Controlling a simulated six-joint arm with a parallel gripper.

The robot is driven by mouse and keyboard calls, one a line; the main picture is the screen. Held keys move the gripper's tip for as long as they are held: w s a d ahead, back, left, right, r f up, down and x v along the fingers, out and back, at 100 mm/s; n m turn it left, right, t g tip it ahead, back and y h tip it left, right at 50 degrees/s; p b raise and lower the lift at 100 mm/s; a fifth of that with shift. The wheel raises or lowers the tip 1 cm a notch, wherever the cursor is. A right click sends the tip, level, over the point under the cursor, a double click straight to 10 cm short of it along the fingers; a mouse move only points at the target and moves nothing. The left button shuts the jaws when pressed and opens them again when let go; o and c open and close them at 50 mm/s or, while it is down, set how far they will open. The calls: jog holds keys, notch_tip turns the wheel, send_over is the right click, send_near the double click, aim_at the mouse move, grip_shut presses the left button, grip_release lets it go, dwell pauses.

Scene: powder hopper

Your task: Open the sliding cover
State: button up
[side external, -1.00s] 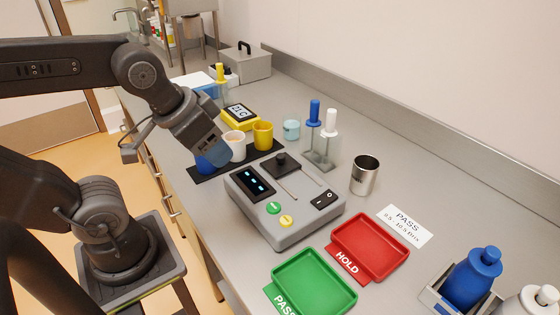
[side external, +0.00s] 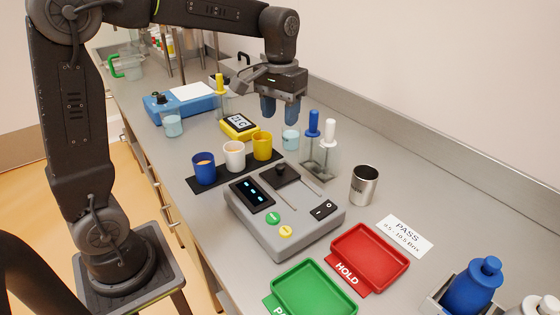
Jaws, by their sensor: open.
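The sliding cover (side external: 286,178) is a small dark square plate with a black knob (side external: 281,168) on top. It lies at the back of the top face of a grey instrument (side external: 290,228), beside thin slots. My gripper (side external: 280,121) points down with two blue fingers apart and nothing between them. In the picture it appears above and behind the cover, near a small light-blue jar (side external: 291,139), and is not touching the cover.
Blue (side external: 204,170), white (side external: 234,156) and yellow (side external: 262,147) cups stand on a black mat left of the instrument. Blue and white-handled tools stand in a rack (side external: 320,160) on the right. A metal cup (side external: 364,186), red tray (side external: 370,258) and green tray (side external: 314,290) lie further right.

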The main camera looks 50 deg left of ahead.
aim_at(280, 165)
notch_tip(280, 165, down, 13)
dwell(0.4)
jog(key=shift+c, duration=0.5)
grip_shut()
